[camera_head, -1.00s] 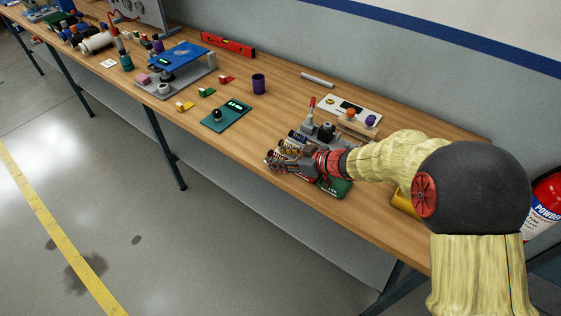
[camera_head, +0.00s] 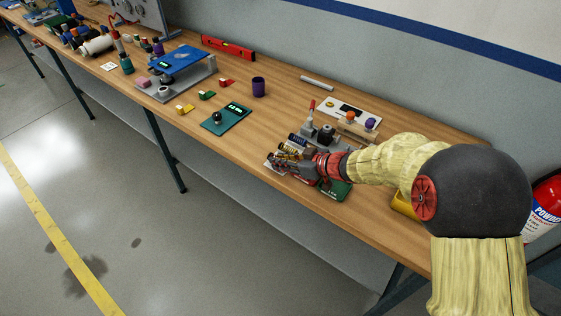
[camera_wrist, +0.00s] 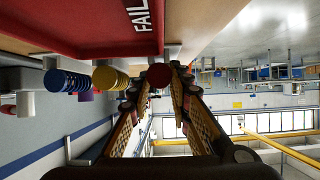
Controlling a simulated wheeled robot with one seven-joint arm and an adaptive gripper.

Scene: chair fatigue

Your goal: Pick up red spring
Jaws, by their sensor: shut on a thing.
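The red spring (camera_wrist: 158,75) shows as a dark red, round end between my fingertips in the wrist view. My gripper (camera_wrist: 160,82) is shut on it, with one finger on each side. In the head view my gripper (camera_head: 283,160) is low over the front edge of the bench, and I cannot make out the red spring there. A yellow spring (camera_wrist: 105,77) and a blue spring (camera_wrist: 60,80) stand in a row beside the red one in the wrist view, apart from my fingers.
A red panel marked FAIL (camera_wrist: 85,25) lies close to my fingers in the wrist view. A green tray (camera_head: 335,190) sits under my wrist. A white board with knobs (camera_head: 350,110) lies behind.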

